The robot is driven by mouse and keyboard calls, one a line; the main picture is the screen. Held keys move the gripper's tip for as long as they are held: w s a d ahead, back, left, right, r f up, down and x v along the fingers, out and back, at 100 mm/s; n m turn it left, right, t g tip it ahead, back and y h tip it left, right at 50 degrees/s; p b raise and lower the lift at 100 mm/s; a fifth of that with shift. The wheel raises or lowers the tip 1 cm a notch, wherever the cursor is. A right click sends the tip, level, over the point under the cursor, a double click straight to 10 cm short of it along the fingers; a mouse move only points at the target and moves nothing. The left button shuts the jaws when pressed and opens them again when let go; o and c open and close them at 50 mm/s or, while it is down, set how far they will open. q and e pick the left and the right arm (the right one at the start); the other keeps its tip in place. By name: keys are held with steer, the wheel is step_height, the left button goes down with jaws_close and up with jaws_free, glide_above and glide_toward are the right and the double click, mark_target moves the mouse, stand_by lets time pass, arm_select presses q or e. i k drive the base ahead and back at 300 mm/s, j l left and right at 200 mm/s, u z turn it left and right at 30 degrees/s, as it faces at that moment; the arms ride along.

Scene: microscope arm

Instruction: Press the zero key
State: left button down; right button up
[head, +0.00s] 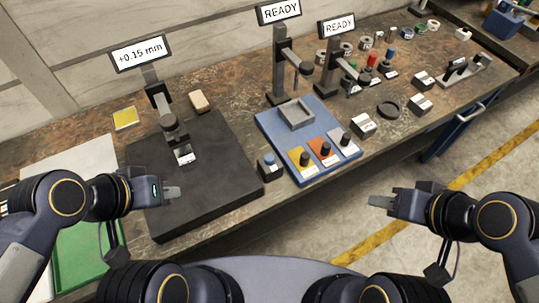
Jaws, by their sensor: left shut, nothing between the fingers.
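A small dark box with a blue button on top (269,166) stands at the right edge of the black slab, near the bench's front; it looks like the zero key, but its label is too small to read. A gauge display (138,53) above the slab reads "+0.15 mm". My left gripper (175,191) is shut and empty over the slab's left front part, left of the key and apart from it. My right gripper (376,201) is in front of the bench over the floor, far right of the key; its finger gap is unclear.
The black slab (215,150) carries a gauge stand (165,112). A blue tray (270,125) with yellow, orange and grey pads and black knobs stands right of the key. Two "READY" displays (279,11) stand behind it. A green tray (85,262) lies front left.

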mark_target(268, 158)
steer(key=l+u, duration=0.25)
steer(key=l, duration=0.35)
steer(key=k+l+u, duration=0.25)
steer(key=l, duration=0.35)
steer(key=i+l, duration=0.05)
steer(key=i, duration=0.05)
